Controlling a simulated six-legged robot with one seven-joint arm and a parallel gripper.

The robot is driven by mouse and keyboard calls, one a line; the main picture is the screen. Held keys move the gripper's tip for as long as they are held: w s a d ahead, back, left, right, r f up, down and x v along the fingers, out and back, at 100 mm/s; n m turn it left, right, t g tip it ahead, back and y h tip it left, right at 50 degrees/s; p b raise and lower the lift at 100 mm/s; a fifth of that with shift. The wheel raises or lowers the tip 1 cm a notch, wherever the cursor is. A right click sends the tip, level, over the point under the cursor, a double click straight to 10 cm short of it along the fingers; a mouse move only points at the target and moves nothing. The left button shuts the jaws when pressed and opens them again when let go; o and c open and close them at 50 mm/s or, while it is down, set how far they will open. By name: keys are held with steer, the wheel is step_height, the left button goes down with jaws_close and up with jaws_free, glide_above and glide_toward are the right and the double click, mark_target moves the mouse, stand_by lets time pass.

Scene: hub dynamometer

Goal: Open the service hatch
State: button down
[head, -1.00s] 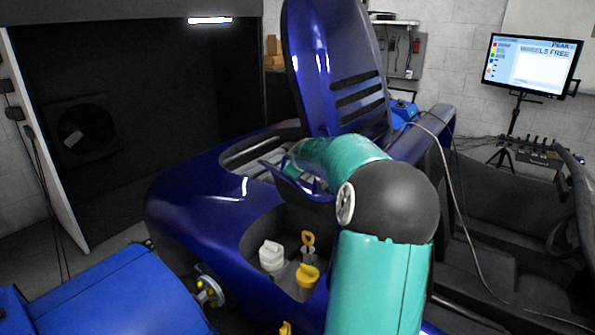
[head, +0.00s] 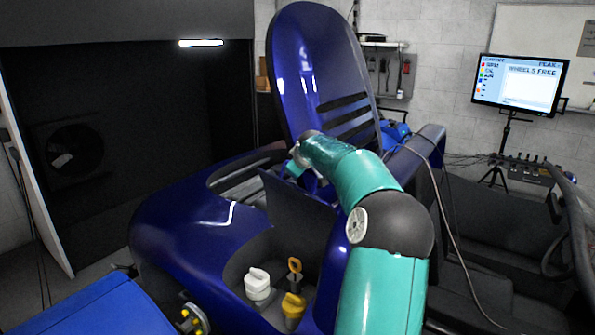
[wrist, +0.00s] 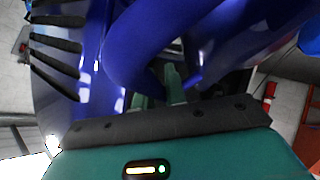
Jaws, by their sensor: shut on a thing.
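The service hatch (head: 292,207) is a blue panel with a dark inner face. In the head view it stands tilted up, close to upright, above an open bay in the blue car body (head: 170,215). In the bay are a white cap (head: 257,284), a yellow-handled dipstick (head: 294,268) and a yellow cap (head: 293,306). My gripper (head: 299,166) is at the hatch's upper edge and shut on it; the exact contact is partly hidden behind the arm and panel. In the wrist view the gripper's fingers (wrist: 160,97) meet blue bodywork, whose part I cannot tell.
A tall slatted blue cover (head: 312,75) stands raised behind the gripper. The open cockpit (head: 480,250) is to the right, and a thin cable (head: 447,225) hangs beside it. A blue box-like unit (head: 95,310) is at the front left. A monitor (head: 520,83) reads "WHEELS FREE".

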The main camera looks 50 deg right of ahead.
steer(key=shift+w+a+f, duration=0.1)
steer(key=shift+w+a, duration=0.05)
steer(key=c, duration=1.5)
jaws_free()
steer(key=shift+w, duration=0.1)
steer(key=shift+o, duration=0.2)
steer(key=shift+s, duration=0.2)
steer(key=shift+s+r, duration=0.25)
steer(key=shift+r, duration=0.05)
steer(key=v, duration=1.3)
steer(key=shift+a, duration=0.15)
